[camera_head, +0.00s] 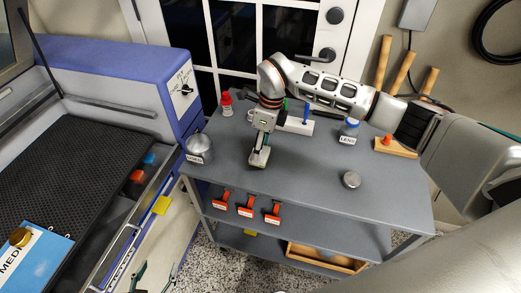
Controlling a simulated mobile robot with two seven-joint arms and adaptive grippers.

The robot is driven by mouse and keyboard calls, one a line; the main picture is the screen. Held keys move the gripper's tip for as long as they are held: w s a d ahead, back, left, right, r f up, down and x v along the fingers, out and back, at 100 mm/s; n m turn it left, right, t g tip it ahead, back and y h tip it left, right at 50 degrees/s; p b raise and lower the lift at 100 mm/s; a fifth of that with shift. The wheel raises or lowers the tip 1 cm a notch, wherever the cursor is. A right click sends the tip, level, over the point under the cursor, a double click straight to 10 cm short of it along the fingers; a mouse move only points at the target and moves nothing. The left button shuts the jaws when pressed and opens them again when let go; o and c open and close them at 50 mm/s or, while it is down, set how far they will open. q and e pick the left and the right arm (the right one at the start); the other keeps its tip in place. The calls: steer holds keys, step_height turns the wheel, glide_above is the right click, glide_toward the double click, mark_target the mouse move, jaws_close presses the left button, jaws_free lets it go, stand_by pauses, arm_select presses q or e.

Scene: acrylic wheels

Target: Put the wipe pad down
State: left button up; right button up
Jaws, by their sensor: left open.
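My left gripper (261,146) points down over the grey bench top (310,185), near its middle left. Its jaws are open. A small pale piece, apparently the wipe pad (259,158), shows right at the fingertips, low at the bench surface. The fingers partly hide it, and I cannot tell whether they touch it.
A white rack (296,125), a blue-capped lens jar (349,129) and a round metal piece (351,180) are to the right. The front middle is clear.

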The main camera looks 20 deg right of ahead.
mark_target(266, 149)
steer(key=shift+f, duration=0.65)
steer(key=shift+f, duration=0.1)
steer(key=o, duration=1.5)
steer(key=shift+r, duration=0.2)
steer(key=r, duration=0.4)
steer(key=d+r+b, duration=0.1)
steer(key=r, duration=0.2)
steer(key=d+r, duration=0.1)
steer(key=r, duration=0.3)
steer(key=shift+w+r, duration=0.2)
steer(key=shift+r, duration=0.15)
